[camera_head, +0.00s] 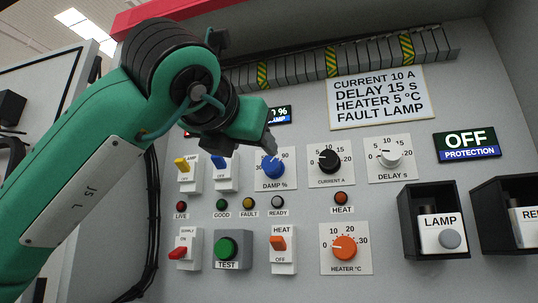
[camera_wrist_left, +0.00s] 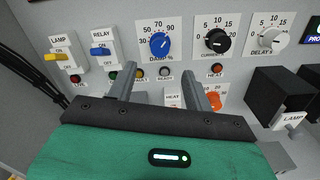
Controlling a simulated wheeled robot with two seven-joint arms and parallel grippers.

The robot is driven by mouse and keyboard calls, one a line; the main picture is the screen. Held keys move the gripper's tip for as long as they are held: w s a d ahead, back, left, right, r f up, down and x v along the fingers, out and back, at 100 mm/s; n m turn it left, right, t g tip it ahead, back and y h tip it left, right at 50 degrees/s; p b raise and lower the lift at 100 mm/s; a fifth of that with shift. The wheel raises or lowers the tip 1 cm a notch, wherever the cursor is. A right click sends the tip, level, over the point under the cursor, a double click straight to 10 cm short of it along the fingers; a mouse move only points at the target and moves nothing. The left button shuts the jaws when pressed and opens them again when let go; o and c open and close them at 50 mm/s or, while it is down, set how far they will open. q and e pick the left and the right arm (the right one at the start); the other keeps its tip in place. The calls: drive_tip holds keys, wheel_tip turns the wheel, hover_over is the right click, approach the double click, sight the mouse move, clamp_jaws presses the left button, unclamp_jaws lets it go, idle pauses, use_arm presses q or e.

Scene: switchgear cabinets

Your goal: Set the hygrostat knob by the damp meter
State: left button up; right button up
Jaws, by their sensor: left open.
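The blue damp knob (camera_head: 274,168) sits on a white scale plate marked DAMP % in the cabinet panel; it also shows in the left wrist view (camera_wrist_left: 159,45). The damp meter (camera_head: 280,114) is a dark display whose left part is hidden behind my gripper; only "0 %" and part of its label show. My left gripper (camera_head: 270,145) is in front of the panel, just above the blue knob in the head view. In the left wrist view its two fingers (camera_wrist_left: 160,82) are apart with nothing between them, and the knob shows beyond them. My right gripper is not in view.
A black current knob (camera_head: 328,160) and a white delay knob (camera_head: 390,158) are to the right. An orange heater knob (camera_head: 345,247), lamps, toggles and a green test button (camera_head: 226,248) are below. A black-framed LAMP box (camera_head: 437,226) juts out at the right.

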sight(270, 163)
use_arm(q)
drive_tip(key=p+x, duration=0.4)
drive_tip(key=x, duration=0.5)
drive_tip(key=shift+w, duration=0.35)
drive_tip(key=shift+w+d+f+p, duration=0.1)
drive_tip(key=shift+w+d+p, duration=0.05)
drive_tip(key=shift+w+p, duration=0.2)
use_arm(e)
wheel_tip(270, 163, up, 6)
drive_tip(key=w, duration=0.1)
use_arm(q)
drive_tip(key=shift+w+f, duration=0.1)
drive_tip(key=c, duration=1)
drive_tip(key=shift+f+b, duration=0.1)
drive_tip(key=shift+b, duration=0.45)
drive_tip(key=n+b, duration=0.7)
drive_tip(key=b, duration=0.2)
drive_tip(key=shift+f+b, duration=0.1)
drive_tip(key=shift+b, duration=0.2)
drive_tip(key=n+b, duration=0.2)
drive_tip(key=n, duration=0.1)
drive_tip(key=shift+d, duration=0.1)
drive_tip(key=shift+r+n+b, duration=0.25)
drive_tip(key=shift+n+b, duration=0.3)
drive_tip(key=shift+n, duration=0.35)
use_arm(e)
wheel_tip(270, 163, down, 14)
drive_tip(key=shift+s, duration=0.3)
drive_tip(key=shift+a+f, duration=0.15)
